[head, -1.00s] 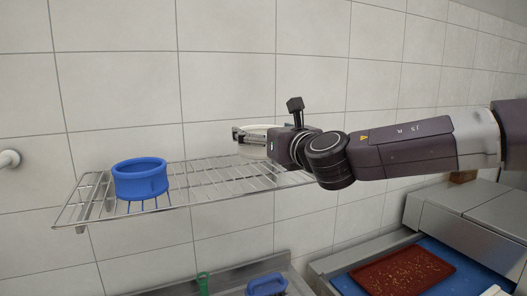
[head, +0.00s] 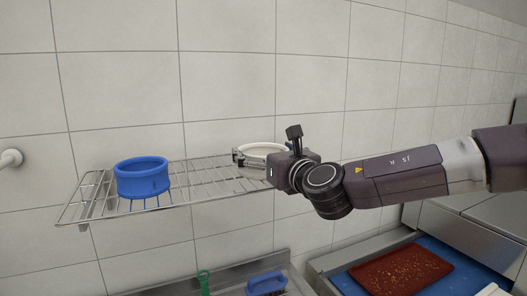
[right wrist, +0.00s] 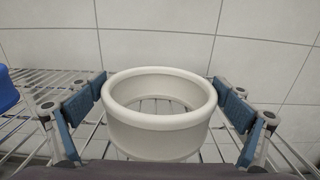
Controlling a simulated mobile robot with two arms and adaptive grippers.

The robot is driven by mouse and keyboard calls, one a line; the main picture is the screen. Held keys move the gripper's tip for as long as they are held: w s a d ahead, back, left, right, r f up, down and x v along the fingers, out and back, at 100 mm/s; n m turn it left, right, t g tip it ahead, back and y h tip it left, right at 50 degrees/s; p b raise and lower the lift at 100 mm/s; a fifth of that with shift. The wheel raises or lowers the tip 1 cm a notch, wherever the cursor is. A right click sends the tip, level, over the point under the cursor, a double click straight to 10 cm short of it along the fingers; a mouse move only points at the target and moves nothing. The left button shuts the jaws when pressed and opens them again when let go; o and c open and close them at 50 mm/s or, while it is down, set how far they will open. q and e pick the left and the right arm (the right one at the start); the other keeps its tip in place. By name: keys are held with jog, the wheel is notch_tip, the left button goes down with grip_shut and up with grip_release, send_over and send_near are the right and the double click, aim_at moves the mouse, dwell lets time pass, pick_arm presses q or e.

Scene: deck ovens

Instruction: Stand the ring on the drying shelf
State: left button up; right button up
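The ring (head: 263,147) is a white, open, round band. In the right wrist view the ring (right wrist: 158,128) is upright on its round edge, with shelf wires showing through its middle. My right gripper (right wrist: 160,90) has a blue-padded finger on each side of the ring, with the tips against its wall. The drying shelf (head: 205,180) is a wire rack on the tiled wall. The ring is at its right part, on the wires or barely above them; I cannot tell which. My left gripper is not in view.
A blue ring (head: 142,178) stands on the left part of the shelf. Below are a blue-handled brush (head: 266,283), a green-handled tool (head: 204,283) and a reddish-brown tray (head: 400,272) on a blue surface. The middle of the shelf is free.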

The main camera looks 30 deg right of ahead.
dwell(0.3)
jog(key=shift+r, duration=0.25)
jog(key=shift+s+f, duration=0.1)
jog(key=shift+s, duration=0.5)
jog(key=s+b, duration=0.1)
jog(key=s, duration=0.4)
jog(key=s+b, duration=0.1)
jog(key=s, duration=0.2)
jog(key=shift+s+a+b, duration=0.3)
jog(key=shift+s, duration=1.1)
